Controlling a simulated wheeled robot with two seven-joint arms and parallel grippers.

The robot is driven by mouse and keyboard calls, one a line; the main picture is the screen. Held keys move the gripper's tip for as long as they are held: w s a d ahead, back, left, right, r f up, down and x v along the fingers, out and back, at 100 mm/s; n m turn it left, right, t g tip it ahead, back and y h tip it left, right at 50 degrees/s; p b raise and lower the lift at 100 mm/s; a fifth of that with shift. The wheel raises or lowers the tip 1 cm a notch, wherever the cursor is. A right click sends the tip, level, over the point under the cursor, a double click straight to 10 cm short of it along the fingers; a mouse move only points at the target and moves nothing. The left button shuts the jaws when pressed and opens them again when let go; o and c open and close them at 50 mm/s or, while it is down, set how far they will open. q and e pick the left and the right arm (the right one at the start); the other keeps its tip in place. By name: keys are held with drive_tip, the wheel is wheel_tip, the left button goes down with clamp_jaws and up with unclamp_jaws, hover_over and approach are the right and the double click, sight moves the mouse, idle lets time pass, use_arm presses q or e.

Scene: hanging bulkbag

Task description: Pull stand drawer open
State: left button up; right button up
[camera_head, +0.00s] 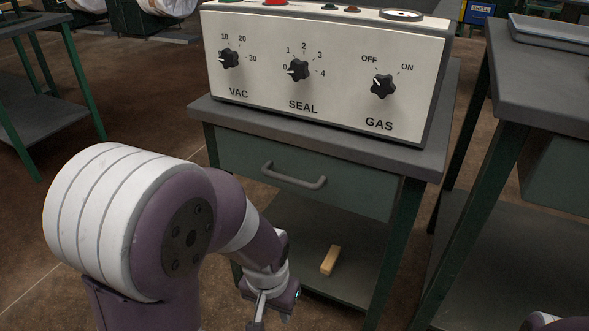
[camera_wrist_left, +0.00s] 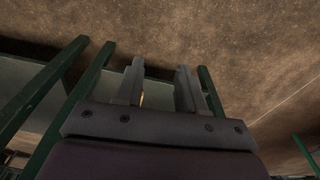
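The stand (camera_head: 405,250) has a dark grey top and green legs. Its green drawer (camera_head: 235,160) sits under the top and looks shut, its front flush with the frame. A grey bar handle (camera_head: 294,179) crosses the drawer front. My left gripper (camera_head: 268,313) is below and in front of the drawer, pointing down and apart from the handle. In the left wrist view its two fingers (camera_wrist_left: 160,70) stand apart with nothing held between them. The drawer handle does not show clearly in that view. My right gripper is out of view.
A white control box (camera_head: 330,75) with VAC, SEAL and GAS knobs stands on the stand. A small wooden block (camera_head: 330,260) lies on the lower shelf. Another table (camera_head: 545,85) stands close on the right. A table (camera_head: 40,60) is at left, with open floor between.

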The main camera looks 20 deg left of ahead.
use_arm(q)
drive_tip(key=s+a+r+n+p, duration=0.25)
drive_tip(key=a+r+p, duration=0.25)
drive_tip(key=a+p, duration=0.5)
drive_tip(key=s+a+r+n+p, duration=0.2)
drive_tip(key=a+r+n+p, duration=0.2)
drive_tip(key=a+p, duration=0.55)
use_arm(e)
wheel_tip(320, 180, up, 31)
drive_tip(key=p, duration=0.8)
use_arm(q)
drive_tip(key=n+t+h+b, duration=0.2)
drive_tip(key=n+t+h, duration=0.5)
drive_tip(key=t, duration=0.6)
approach(286, 181)
drive_tip(key=b+x, duration=0.2)
drive_tip(key=x, duration=0.6)
drive_tip(key=shift+w+d+f, duration=0.1)
drive_tip(key=shift+w+f, duration=0.05)
drive_tip(key=shift+w+d, duration=0.2)
drive_tip(key=shift+w, duration=0.25)
clamp_jaws()
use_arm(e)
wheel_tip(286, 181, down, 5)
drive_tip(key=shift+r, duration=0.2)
